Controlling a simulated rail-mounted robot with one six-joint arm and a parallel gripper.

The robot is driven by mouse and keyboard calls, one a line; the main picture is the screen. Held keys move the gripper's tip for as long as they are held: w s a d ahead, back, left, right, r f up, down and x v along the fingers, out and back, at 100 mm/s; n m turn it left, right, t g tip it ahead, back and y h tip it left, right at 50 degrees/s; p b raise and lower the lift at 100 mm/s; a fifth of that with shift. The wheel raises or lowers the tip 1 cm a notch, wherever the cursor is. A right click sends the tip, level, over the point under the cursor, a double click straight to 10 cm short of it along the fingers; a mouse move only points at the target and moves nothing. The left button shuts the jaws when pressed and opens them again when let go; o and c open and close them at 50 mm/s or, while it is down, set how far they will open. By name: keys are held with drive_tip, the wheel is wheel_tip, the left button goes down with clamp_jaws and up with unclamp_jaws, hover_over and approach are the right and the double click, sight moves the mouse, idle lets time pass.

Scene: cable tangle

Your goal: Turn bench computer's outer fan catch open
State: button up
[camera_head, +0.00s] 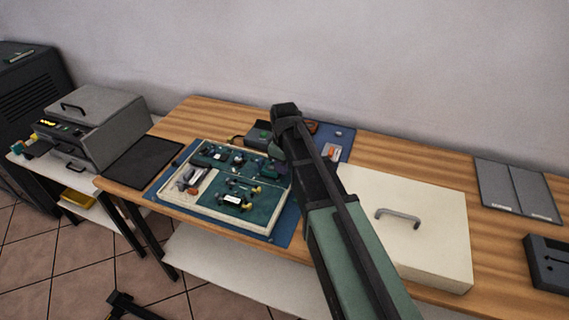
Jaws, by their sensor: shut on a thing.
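The bench computer (207,211) is an open, cream-edged case with a green board and several dark parts, lying on a blue mat on the wooden bench. My gripper (279,168) is low at the back right edge of the computer, under my dark wrist, and looks shut on a small part there. The part is too small and too covered by the gripper and arm to see clearly; by its place it appears to be the outer fan catch. Its turn angle cannot be told.
A cream cover panel with a grey handle (405,225) lies right of my arm. A small dark box (262,134) and small items stand behind the computer. A black mat (143,161) lies left. Grey folders (517,190) and a dark tray (548,263) lie far right.

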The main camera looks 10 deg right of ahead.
drive_tip(key=shift+n, duration=0.9)
drive_tip(key=o, duration=0.9)
wheel_tip(320, 180, up, 11)
drive_tip(key=p, duration=1.1)
drive_tip(key=shift+f, duration=0.1)
